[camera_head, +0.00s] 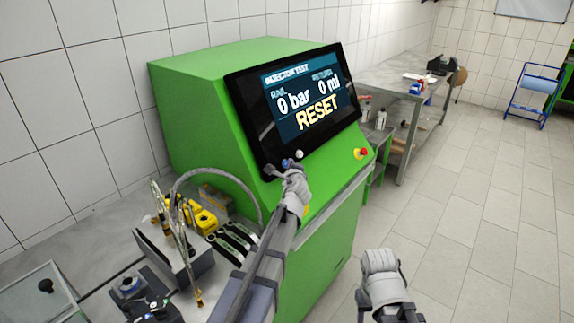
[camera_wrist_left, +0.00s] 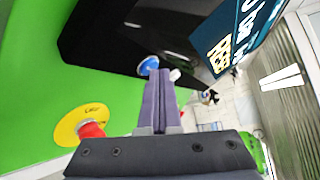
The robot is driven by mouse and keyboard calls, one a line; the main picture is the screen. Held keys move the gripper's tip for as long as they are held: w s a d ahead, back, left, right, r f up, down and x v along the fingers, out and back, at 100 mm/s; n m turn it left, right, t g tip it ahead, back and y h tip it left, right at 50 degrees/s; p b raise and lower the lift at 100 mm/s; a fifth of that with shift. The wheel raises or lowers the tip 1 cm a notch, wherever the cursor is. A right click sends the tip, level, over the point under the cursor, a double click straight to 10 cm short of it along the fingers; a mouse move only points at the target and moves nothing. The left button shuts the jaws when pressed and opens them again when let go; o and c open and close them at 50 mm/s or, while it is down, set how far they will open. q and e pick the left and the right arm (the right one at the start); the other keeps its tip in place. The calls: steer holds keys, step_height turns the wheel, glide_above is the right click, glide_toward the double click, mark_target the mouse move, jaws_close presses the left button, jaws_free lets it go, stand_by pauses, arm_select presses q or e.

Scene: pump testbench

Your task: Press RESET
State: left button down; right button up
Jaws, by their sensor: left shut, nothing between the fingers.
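The green test bench (camera_head: 200,110) carries a tilted black screen (camera_head: 250,125) that reads "INJECTOR TEST", 0 bar, 0 ml and a large yellow "RESET". A blue button (camera_head: 286,163) and a white button (camera_head: 299,153) sit on the panel below the screen. My left gripper (camera_head: 284,168) is shut and empty, its tips at the blue button. In the left wrist view, the closed fingers (camera_wrist_left: 160,85) point at the blue button (camera_wrist_left: 148,65), with the white button (camera_wrist_left: 174,74) just to the right. I cannot tell whether the tips touch the blue button.
A red emergency stop on a yellow disc (camera_head: 361,153) sits on the panel to the right; it also shows in the left wrist view (camera_wrist_left: 88,130). Fuel lines and yellow parts (camera_head: 203,217) stand on the bench at left. A grey workbench (camera_head: 385,78) is behind.

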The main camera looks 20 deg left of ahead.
arm_select(q)
steer(key=shift+w+a+f, duration=0.1)
steer(key=shift+a, duration=0.1)
stand_by(0.5)
steer(key=shift+s+d+r+p, duration=0.15)
steer(key=shift+s+d+r, duration=0.1)
steer(key=shift+d, duration=0.15)
steer(key=shift+s+d+r+p, duration=0.1)
steer(key=shift+d+r+p, duration=0.1)
steer(key=shift+d, duration=0.2)
steer(key=d, duration=0.1)
steer(key=s+d+r+p, duration=0.1)
steer(key=d, duration=0.1)
steer(key=d+r+p, duration=0.1)
steer(key=shift+s+d, duration=0.15)
steer(key=shift+s, duration=0.1)
stand_by(0.6)
